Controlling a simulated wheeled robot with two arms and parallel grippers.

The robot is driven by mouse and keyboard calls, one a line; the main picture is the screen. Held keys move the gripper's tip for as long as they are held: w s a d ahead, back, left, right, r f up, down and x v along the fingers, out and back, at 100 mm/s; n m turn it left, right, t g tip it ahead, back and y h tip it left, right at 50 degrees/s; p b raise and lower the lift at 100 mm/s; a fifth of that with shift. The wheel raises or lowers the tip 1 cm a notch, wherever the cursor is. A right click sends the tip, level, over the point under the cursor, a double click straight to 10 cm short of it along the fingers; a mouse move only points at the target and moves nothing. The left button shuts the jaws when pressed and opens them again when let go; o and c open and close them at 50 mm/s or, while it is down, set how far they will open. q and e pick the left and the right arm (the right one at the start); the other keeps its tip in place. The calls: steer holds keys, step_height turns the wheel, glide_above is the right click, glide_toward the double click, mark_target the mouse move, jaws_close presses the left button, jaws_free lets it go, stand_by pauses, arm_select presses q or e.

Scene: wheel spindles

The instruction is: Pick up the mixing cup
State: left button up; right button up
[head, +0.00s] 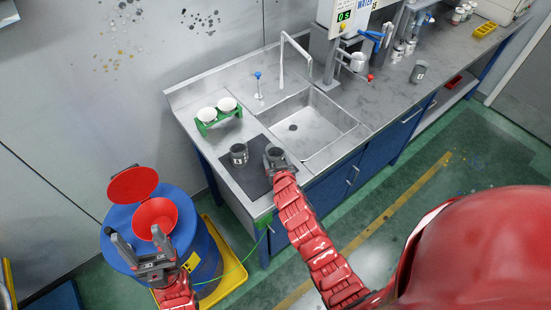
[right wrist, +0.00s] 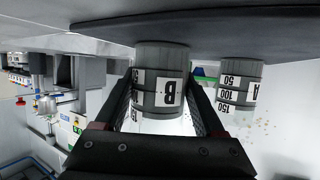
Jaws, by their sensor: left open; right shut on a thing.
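Two grey cups with white scale labels stand on the dark mat (head: 255,178) beside the sink. The cup marked B (right wrist: 160,92) is between the fingers of my right gripper (head: 275,160), which is shut on it; in the head view this cup (head: 275,151) is partly covered by the gripper. Its base appears to touch the mat. The cup marked A (right wrist: 238,84) stands apart from it, and shows to its left in the head view (head: 239,154). My left gripper (head: 140,244) is open and empty above the blue drum. No label names the mixing cup.
The blue drum (head: 207,252) has a red funnel (head: 155,214) and raised lid. A green rack (head: 219,120) holds two white bowls behind the mat. The sink (head: 311,127) lies to the right. Another grey cup (head: 418,72) stands farther along the counter.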

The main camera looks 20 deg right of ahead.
mark_target(276, 159)
steer(key=shift+r, duration=0.15)
steer(key=shift+r, duration=0.15)
steer(key=r+b, duration=0.2)
steer(key=b, duration=0.1)
steer(key=shift+s+a+r, duration=0.2)
steer(key=shift+s+r, duration=0.05)
steer(key=shift+s, duration=0.1)
steer(key=s+a+b, duration=0.1)
steer(key=s, duration=0.2)
steer(key=s+a+b, duration=0.1)
steer(key=s+b, duration=0.1)
steer(key=s, duration=0.1)
steer(key=s+a+b, duration=0.1)
steer(key=s, duration=0.2)
steer(key=shift+s+a+r+b, duration=0.15)
steer(key=shift+a+r+b, duration=0.25)
steer(key=s, duration=0.1)
steer(key=s+a+r+p, duration=0.1)
steer(key=s+p, duration=0.1)
steer(key=s, duration=0.1)
steer(key=shift+a+r, duration=0.15)
steer(key=shift+a, duration=0.15)
steer(key=shift+s+a, duration=0.1)
steer(key=shift+s, duration=0.3)
